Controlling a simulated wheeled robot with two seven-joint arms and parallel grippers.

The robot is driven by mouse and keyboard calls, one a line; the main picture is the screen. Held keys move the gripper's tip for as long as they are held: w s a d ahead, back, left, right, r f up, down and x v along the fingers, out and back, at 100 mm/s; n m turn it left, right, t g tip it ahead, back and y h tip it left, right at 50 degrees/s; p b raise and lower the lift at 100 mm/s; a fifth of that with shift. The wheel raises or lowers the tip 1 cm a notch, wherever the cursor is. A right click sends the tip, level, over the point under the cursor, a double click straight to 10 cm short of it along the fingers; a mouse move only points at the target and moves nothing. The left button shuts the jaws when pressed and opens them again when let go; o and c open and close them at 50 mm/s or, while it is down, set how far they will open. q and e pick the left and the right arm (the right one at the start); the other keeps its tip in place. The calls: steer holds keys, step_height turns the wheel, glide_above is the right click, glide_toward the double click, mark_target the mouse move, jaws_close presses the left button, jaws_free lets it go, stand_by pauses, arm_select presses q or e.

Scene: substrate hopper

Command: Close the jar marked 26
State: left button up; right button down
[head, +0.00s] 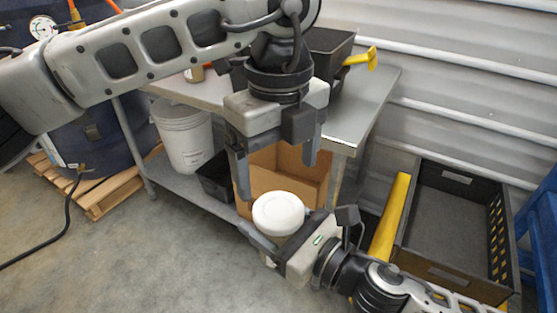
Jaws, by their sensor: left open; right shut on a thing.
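A jar (277,238) with a wide round white lid (278,212) on top is held near the front of the steel table. Its mark cannot be read, and its body is mostly hidden below the lid. I cannot tell whether the lid is fully seated. My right gripper (280,226) is shut on the jar, coming from the lower right with a finger on each side. My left gripper (277,178) points down above the lid. It is open and empty, with its fingers apart and clear of the lid.
The steel table (372,90) carries dark bins (325,45) and a yellow-handled scoop (362,58). A cardboard box (290,175), a black tub (214,178) and a white bucket (183,135) are below. A black crate (440,270) stands right, beside a yellow bar (390,217).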

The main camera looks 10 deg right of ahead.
mark_target(278, 208)
arm_select(q)
step_height(278, 208, down, 8)
steer(key=shift+f, duration=0.1)
stand_by(0.6)
steer(key=c, duration=1)
steer(key=m, duration=0.3)
steer(key=o, duration=1.1)
